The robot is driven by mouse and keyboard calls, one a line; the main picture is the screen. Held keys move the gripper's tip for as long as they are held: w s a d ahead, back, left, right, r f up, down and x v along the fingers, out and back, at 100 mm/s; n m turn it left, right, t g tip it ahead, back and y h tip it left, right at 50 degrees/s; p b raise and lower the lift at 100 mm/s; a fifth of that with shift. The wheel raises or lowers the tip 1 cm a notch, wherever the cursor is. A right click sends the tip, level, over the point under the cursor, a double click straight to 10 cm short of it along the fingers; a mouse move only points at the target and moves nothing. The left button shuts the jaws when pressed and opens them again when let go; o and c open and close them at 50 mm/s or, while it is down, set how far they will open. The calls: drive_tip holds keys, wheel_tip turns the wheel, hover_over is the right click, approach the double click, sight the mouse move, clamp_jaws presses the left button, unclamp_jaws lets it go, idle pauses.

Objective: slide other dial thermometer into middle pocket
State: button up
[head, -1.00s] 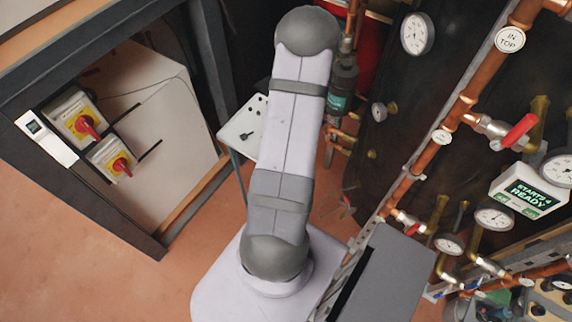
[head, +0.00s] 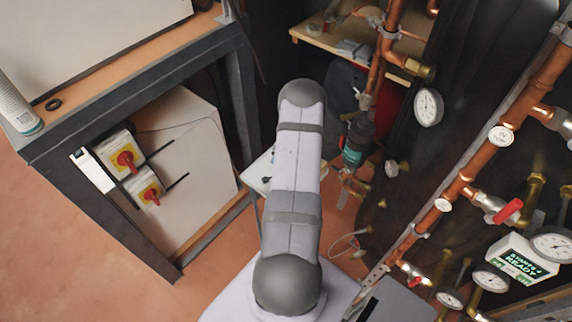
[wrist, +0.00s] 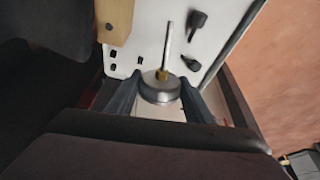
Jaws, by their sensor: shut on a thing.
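A dial thermometer (wrist: 160,92) with a round metal case, a brass nut and a thin straight stem sits between the blue-grey fingers of my gripper (wrist: 158,103) in the wrist view. My gripper is shut on its case, and the stem points away from me over a white perforated plate (wrist: 150,45). The dial face is turned away from view. In the head view my arm hides my gripper and the held thermometer. Copper pipes (head: 478,160) with brass fittings and round tags run on the right. I cannot tell which fitting is the middle pocket.
Black clips (wrist: 197,20) stand on the plate, and a wooden block (wrist: 114,20) is beside it. In the head view, a dial gauge (head: 428,107), red valve handle (head: 508,211) and lit display box (head: 520,258) crowd the right. A dark bench frame (head: 245,90) stands left.

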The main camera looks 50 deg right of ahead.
drive_tip(key=shift+w+d+r+m+p, duration=0.2)
drive_tip(key=shift+w+d+r+m, duration=0.2)
drive_tip(key=shift+w, duration=0.2)
drive_tip(key=shift+w+d+r+m+p, duration=0.2)
drive_tip(key=shift+w+r+m, duration=0.1)
drive_tip(key=shift+w+r, duration=0.25)
drive_tip(key=shift+f, duration=0.25)
drive_tip(key=shift+f+b, duration=3.3)
drive_tip(key=shift+b, duration=0.05)
drive_tip(key=o, duration=1.1)
drive_tip(key=shift+o, duration=0.2)
wheel_tip(320, 180, up, 11)
drive_tip(key=p, duration=1)
